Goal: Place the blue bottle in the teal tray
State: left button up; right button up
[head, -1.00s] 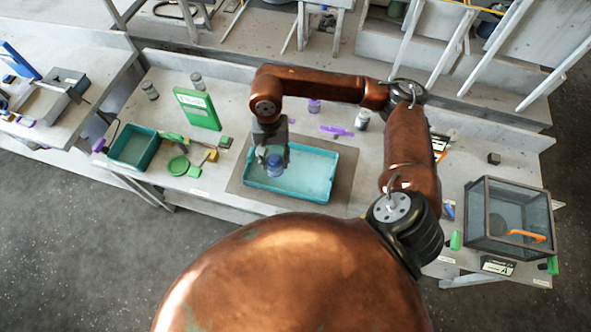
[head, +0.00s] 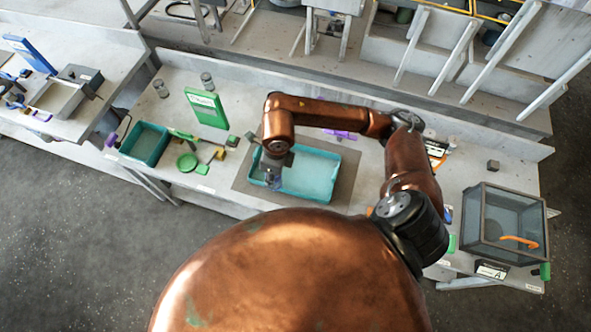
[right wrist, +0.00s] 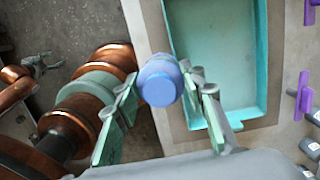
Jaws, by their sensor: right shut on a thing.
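The teal tray (head: 318,152) lies on a grey mat on the bench in the head view, and it also shows in the right wrist view (right wrist: 262,60). My right gripper (head: 273,176) is above the tray's left end. In the right wrist view the gripper (right wrist: 160,95) is shut on the blue bottle (right wrist: 160,80), with a finger on each side. The bottle's round top faces the camera, beside the tray's rim in that picture. In the head view the bottle is mostly hidden by the gripper. A small grey claw (right wrist: 40,65) on a copper arm, apparently my left gripper, shows in the right wrist view.
A glass-sided box (head: 503,224) stands at the right end. The tray's middle looks clear.

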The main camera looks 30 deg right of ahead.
jog(key=w+d+f+p, duration=0.1)
jog(key=d+f, duration=0.3)
jog(key=w+d+f+p, duration=0.1)
jog(key=d+f, duration=0.3)
jog(key=d, duration=0.1)
jog(key=w+d+f+p, duration=0.1)
jog(key=d+f, duration=0.3)
jog(key=shift+w+d+f+p, duration=0.2)
jog(key=shift+d+f+p, duration=0.1)
jog(key=shift+f, duration=0.1)
jog(key=shift+f, duration=0.1)
jog(key=shift+f, duration=0.15)
jog(key=o, duration=1.3)
